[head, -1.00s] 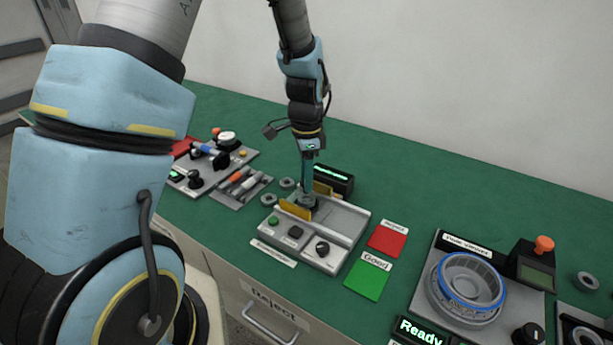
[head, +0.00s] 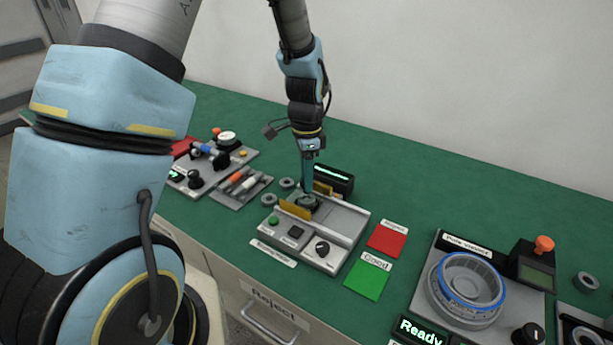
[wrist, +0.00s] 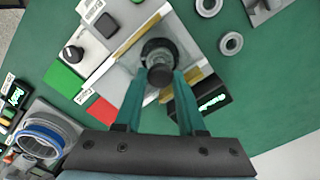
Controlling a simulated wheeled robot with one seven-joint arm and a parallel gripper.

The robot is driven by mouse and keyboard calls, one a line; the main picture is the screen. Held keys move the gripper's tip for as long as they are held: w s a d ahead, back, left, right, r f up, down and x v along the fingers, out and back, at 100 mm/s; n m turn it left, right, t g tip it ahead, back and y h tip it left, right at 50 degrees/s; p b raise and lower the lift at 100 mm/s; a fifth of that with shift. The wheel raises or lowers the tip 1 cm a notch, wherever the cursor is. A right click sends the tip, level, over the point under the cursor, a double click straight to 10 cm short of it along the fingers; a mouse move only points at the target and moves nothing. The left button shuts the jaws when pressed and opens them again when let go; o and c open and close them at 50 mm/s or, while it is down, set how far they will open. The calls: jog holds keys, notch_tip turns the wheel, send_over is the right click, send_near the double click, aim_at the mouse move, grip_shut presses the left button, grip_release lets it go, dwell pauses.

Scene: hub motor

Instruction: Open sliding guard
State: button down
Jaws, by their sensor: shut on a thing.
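The grey meter station (head: 335,215) stands on the green bench, with a channel along its back and two yellow plates on its left part. The front yellow plate (head: 295,209) and the rear one (head: 322,188) stand either side of a dark round part. In the wrist view the yellow edges flank a round grey knob (wrist: 159,70) with a black rim. My gripper (head: 307,196), its teal fingers pointing down, is between the plates. In the wrist view my gripper (wrist: 160,77) is shut on the knob. I cannot tell which piece is the sliding guard.
A black display (head: 334,180) stands close behind the station. Red (head: 387,240) and green (head: 368,280) pads lie to its right. Loose rings (head: 269,199) and a tool tray (head: 241,187) lie to its left. A round fixture (head: 467,282) is at the right.

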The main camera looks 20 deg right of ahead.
jog(key=s+d, duration=0.2)
jog(key=s, duration=0.1)
jog(key=s+d, duration=0.3)
jog(key=shift+s+d, duration=0.2)
jog(key=shift+s, duration=0.15)
jog(key=c, duration=0.5)
grip_release()
notch_tip(320, 180, up, 11)
jog(key=b, duration=0.3)
jog(key=shift+a+f, duration=0.1)
